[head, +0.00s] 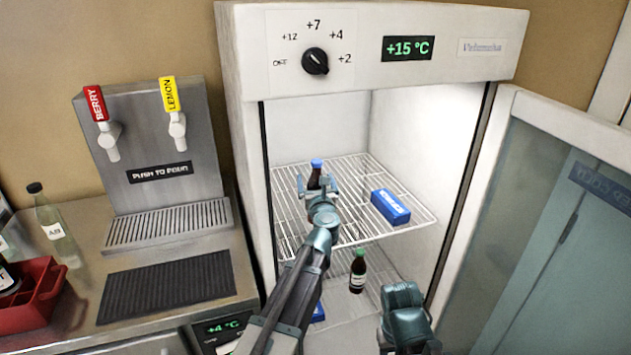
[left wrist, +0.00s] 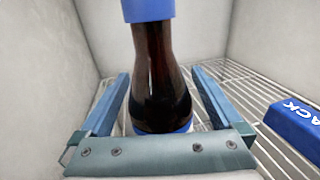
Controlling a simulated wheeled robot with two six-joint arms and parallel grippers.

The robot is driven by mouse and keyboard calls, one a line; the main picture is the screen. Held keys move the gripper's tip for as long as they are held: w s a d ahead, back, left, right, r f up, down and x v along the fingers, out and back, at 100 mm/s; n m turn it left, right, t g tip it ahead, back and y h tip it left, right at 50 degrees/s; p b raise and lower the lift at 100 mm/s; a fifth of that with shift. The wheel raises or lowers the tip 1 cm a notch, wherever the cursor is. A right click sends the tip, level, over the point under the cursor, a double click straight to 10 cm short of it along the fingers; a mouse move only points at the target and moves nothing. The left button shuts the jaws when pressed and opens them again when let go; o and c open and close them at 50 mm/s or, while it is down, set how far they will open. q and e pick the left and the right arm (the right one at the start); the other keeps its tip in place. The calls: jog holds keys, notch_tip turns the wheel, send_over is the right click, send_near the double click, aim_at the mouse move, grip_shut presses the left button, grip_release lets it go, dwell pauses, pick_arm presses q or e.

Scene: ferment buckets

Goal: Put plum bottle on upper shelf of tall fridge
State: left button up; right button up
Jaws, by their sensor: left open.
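A dark brown bottle with a blue cap (head: 316,172) stands upright on the upper wire shelf (head: 350,222) of the open tall fridge (head: 236,140). I cannot read its name. My left gripper (head: 317,186) is open at this bottle, with one finger on each side. In the left wrist view the bottle (left wrist: 160,75) stands between the parted fingers of the left gripper (left wrist: 160,105), with a gap visible on each side. My right gripper (head: 405,310) is low in front of the fridge, and its fingers cannot be made out.
A blue box (head: 390,207) lies right of the bottle on the same shelf. A dark bottle with a green cap (head: 357,270) stands on the level below. The fridge door (head: 560,230) is open to the right. A tap dispenser (head: 155,150) and red crate (head: 35,300) are left.

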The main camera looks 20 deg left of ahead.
pick_arm(q)
jog(key=v, duration=1.2)
